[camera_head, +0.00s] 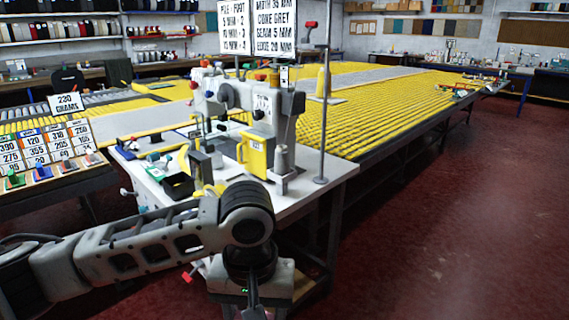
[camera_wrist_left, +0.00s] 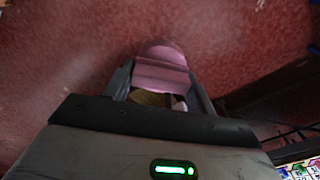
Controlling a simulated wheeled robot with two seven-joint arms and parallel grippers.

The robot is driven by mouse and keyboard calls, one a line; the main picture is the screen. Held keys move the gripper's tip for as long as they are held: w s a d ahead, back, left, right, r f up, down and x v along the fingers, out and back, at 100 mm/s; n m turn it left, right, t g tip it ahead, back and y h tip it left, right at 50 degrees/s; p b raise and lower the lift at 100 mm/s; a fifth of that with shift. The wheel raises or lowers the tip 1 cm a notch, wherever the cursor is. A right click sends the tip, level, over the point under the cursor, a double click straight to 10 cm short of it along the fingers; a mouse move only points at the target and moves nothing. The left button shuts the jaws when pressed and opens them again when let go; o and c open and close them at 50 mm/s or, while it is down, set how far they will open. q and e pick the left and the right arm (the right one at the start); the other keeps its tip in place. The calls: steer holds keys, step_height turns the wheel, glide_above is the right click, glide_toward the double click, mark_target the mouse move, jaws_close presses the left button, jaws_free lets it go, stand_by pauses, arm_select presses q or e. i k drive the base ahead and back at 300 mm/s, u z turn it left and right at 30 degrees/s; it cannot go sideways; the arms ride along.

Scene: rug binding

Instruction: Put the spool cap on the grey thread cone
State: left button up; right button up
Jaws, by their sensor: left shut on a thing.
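The grey thread cone (camera_head: 282,160) stands upright near the right corner of the white machine table, beside a yellow block-like thing. My left gripper (camera_wrist_left: 160,88) is shut on a pink, rounded piece (camera_wrist_left: 162,62), which may be the spool cap; I cannot tell for sure. In the wrist view it shows between the two fingers, with red floor behind it. In the head view my left arm reaches in from the lower left, and its wrist hangs in front of the table's near edge, below the cone. My right gripper is not in view.
The sewing machine (camera_head: 245,98) stands behind the cone on the white table (camera_head: 312,183). A thin upright pole (camera_head: 325,130) rises at the right. A black tray (camera_head: 178,186) and small tools lie at the left. Red floor is open at the right.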

mark_target(282, 153)
steer(key=z, duration=0.65)
steer(key=i, duration=0.7)
steer(key=z, duration=0.45)
steer(key=i, duration=0.8)
steer(key=u, duration=0.4)
